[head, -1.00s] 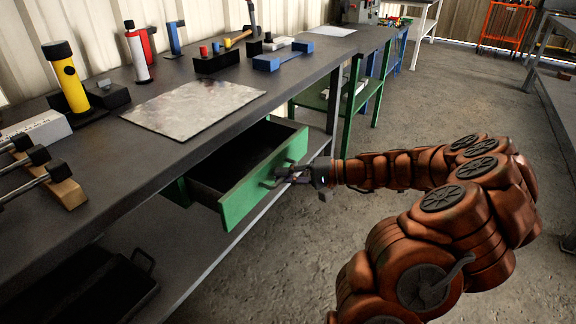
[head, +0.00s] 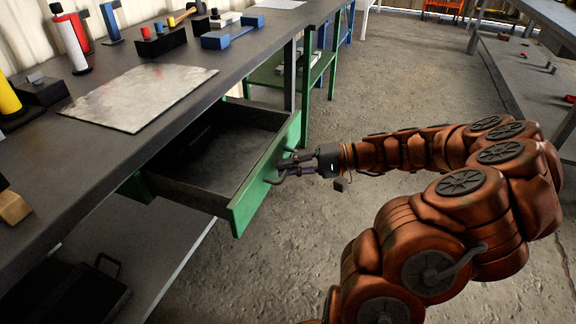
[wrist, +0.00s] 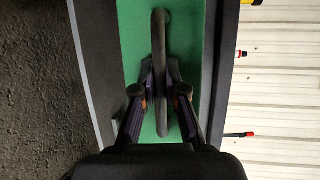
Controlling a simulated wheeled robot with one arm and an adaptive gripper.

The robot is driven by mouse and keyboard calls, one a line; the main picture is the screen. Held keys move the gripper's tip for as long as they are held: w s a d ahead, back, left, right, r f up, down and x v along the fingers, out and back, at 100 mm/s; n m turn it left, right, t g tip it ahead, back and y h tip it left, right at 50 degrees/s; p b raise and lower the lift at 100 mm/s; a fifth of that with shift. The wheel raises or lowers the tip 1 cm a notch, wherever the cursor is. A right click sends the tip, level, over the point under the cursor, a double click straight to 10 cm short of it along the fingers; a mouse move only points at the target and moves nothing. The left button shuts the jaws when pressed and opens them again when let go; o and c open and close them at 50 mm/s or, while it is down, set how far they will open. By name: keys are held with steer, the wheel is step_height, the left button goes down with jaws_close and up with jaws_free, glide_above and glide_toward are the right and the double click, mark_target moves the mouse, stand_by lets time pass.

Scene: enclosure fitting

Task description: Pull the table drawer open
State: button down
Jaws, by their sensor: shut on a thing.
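The table drawer (head: 268,178) has a green front and a dark, empty-looking inside. It stands well out from under the grey table top (head: 95,160). Its bar handle (head: 276,180) is on the green front. My gripper (head: 287,169) is at the handle, reaching in from the right. In the wrist view the handle (wrist: 159,45) runs up and down, and my gripper's fingers (wrist: 160,95) are closed around it from both sides against the green front (wrist: 135,60).
A metal sheet (head: 140,94) lies on the table above the drawer. Bottles, blocks and tools stand along the back. A green stand (head: 310,72) is beyond the drawer. The concrete floor (head: 390,90) to the right is open.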

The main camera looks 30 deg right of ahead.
steer(key=c, duration=1.5)
jaws_free()
steer(key=shift+d, duration=0.1)
steer(key=v, duration=1.1)
steer(key=shift+s+d+r, duration=0.1)
steer(key=shift+s+d, duration=0.2)
